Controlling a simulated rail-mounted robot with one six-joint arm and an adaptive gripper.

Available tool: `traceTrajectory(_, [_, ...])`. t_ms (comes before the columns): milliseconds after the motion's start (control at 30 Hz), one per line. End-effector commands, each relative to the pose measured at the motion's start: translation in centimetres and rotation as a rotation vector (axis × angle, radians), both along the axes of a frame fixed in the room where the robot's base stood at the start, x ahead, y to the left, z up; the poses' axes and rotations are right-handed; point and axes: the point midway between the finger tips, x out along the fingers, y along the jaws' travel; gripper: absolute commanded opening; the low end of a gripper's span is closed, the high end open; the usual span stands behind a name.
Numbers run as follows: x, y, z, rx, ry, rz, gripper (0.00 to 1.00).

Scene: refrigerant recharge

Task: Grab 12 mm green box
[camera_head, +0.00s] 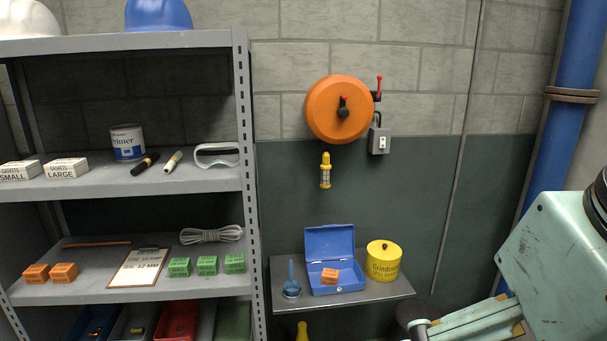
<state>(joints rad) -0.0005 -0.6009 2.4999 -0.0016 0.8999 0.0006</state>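Three small green boxes stand in a row on the middle shelf of the grey rack: a left one (179,267), a middle one (207,265) and a right one (235,263). Their printed labels are too small to read, so I cannot tell which is 12 mm. A clipboard (138,267) lies just left of them, with writing that appears to include "12 MM". My mint-green arm shows at the lower right, well away from the boxes. My gripper's fingers are not in view.
Two orange boxes (50,273) sit left of the clipboard, and coiled rope (211,234) lies behind the green boxes. The rack's upright (247,180) stands to their right. A small wall shelf (385,293) holds an open blue case (333,262) and a yellow can (383,262).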

Motion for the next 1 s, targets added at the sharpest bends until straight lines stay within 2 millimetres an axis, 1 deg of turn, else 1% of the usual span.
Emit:
traceTrajectory(167, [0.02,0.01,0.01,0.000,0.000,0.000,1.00])
traceTrajectory(200, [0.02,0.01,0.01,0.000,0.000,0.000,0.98])
traceTrajectory(800, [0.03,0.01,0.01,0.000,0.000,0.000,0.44])
traceTrajectory(1000, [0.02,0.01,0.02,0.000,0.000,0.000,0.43])
